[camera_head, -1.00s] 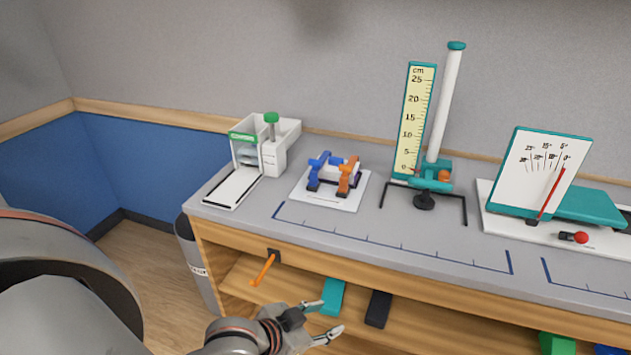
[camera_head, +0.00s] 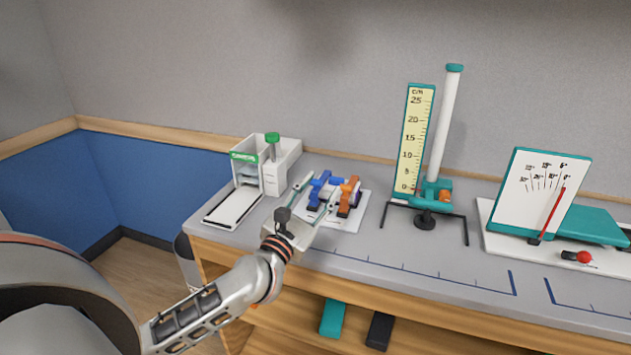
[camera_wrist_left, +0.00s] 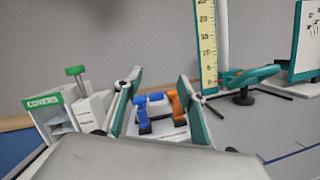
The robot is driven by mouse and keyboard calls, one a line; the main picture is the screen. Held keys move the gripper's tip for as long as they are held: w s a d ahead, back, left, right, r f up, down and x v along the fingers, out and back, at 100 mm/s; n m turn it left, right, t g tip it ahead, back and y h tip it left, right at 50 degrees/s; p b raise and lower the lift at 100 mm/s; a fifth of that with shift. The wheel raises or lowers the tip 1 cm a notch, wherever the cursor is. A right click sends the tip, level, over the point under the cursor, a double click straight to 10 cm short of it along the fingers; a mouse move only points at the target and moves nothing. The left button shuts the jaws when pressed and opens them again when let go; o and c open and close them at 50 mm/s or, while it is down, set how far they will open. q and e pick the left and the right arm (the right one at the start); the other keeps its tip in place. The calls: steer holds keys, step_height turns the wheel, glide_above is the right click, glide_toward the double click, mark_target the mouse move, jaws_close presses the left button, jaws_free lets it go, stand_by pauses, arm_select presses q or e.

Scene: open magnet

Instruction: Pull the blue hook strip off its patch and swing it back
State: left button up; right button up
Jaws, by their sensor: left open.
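The blue hook strip (camera_head: 326,187) stands at the left of a small white device on a white base plate (camera_head: 345,224). An orange strip (camera_head: 349,196) stands at its right. My left gripper (camera_head: 317,190) is open in front of the device, its fingers pointing toward it. In the left wrist view the blue strip (camera_wrist_left: 142,112) and the orange strip (camera_wrist_left: 178,106) both show between the spread fingers. Whether a finger touches the device I cannot tell. The patch under the blue strip cannot be made out. My right gripper is not in view.
A white dispenser with a green knob (camera_head: 272,139) stands just left of the device. A yellow ruler stand (camera_head: 414,140) with a white tube is to the right, and a dial board (camera_head: 540,195) is farther right. The counter front between them is mostly clear.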

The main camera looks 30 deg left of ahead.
mark_target(315, 181)
arm_select(q)
steer(key=a+f+n+g, duration=0.1)
steer(key=n, duration=0.1)
steer(key=w+a+f+n+g+y, duration=0.1)
steer(key=a+f+n, duration=0.1)
steer(key=w+a+f+n+y, duration=0.1)
steer(key=a+n, duration=0.1)
steer(key=shift+a+f+g, duration=0.1)
steer(key=shift+f+g, duration=0.1)
steer(key=shift+g, duration=0.2)
steer(key=shift+w+a+f+y, duration=0.15)
steer(key=shift+w+y, duration=0.05)
steer(key=shift+y, duration=0.1)
steer(key=x, duration=0.7)
steer(key=shift+w+f, duration=0.1)
steer(key=shift+w, duration=0.1)
steer(key=shift+c, duration=0.3)
jaws_close()
